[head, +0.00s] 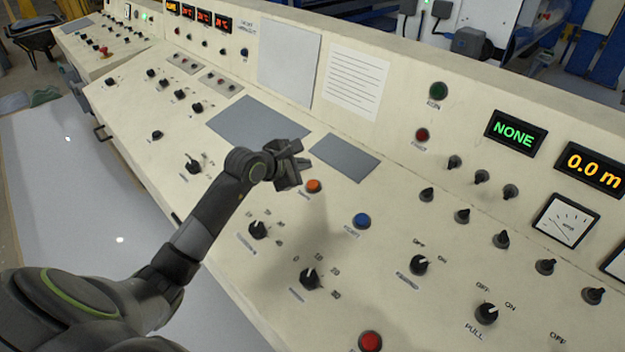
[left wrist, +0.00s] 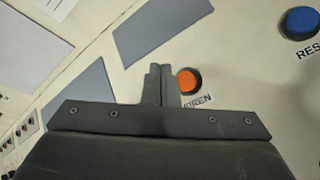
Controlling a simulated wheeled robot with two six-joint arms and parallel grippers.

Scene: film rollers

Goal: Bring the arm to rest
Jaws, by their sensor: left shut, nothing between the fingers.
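My left arm reaches in from the lower left of the head view, over a cream control console (head: 390,185). My left gripper (head: 303,164) is shut and empty, just above the sloping panel. I cannot tell whether the fingertips touch the panel. My right gripper is in neither view.
A blue button (head: 361,221) and a red button (head: 370,341) sit nearby. Black knobs (head: 311,279) and switches cover the panel. A green display (head: 515,133) reads NONE and an orange one (head: 594,170) reads 0.0 m.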

